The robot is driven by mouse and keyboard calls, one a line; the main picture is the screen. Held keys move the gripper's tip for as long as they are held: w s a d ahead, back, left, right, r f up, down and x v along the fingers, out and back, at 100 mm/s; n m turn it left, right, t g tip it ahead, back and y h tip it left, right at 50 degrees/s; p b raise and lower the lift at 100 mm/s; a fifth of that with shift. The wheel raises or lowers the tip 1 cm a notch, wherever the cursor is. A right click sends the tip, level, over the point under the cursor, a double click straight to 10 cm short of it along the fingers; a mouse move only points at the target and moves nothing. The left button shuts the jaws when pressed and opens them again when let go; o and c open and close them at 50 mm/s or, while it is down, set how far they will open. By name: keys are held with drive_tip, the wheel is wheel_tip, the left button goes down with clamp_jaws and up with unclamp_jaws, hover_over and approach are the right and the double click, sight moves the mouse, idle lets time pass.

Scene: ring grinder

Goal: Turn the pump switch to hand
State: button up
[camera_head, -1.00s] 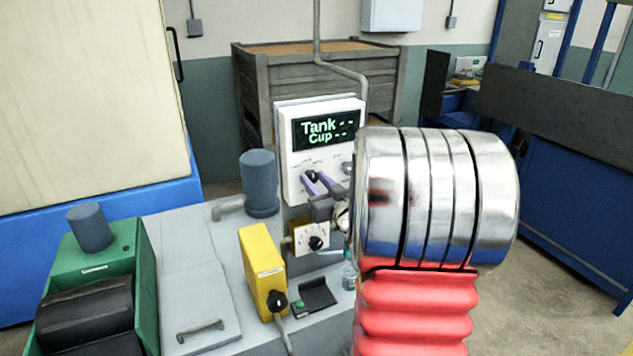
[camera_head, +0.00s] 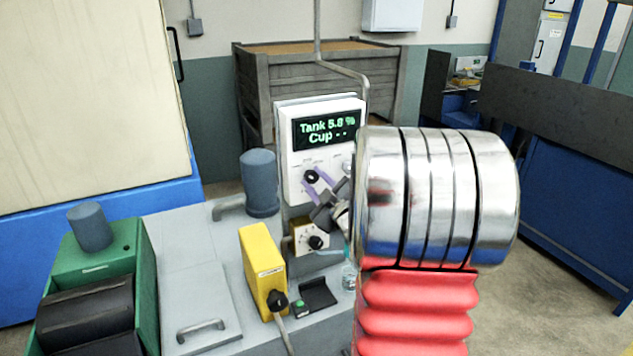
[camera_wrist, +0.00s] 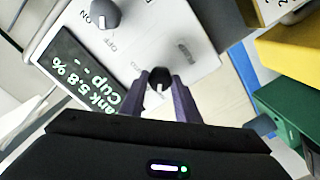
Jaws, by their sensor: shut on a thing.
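A white control panel (camera_head: 296,160) carries a display (camera_head: 328,128) that reads "Tank 5.8 %" and "Cup - -". A black rotary knob (camera_head: 311,176) sits low on the panel; in the wrist view it is a dark knob (camera_wrist: 160,74) with a pale mark. My gripper (camera_head: 315,184) has its purple fingers shut on this knob, one finger on each side, also in the wrist view (camera_wrist: 161,86). A second, grey knob (camera_wrist: 104,13) with an ON label is free. The labels around the gripped knob are too blurred to read.
Below the panel are a small box with a black knob (camera_head: 315,242) and a yellow box (camera_head: 262,268). A blue-grey cylinder (camera_head: 259,183) stands left of the panel. A green machine (camera_head: 108,262) is at the lower left. My arm hides the area right of the panel.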

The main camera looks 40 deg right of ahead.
drive_tip(key=shift+a+n, duration=0.1)
drive_tip(key=shift+n, duration=1.1)
drive_tip(key=shift+f, duration=0.1)
drive_tip(key=o, duration=1)
drive_tip(key=shift+o, duration=0.2)
drive_tip(key=v, duration=1.3)
drive_tip(key=shift+s, duration=0.3)
drive_tip(key=shift+w+a, duration=0.1)
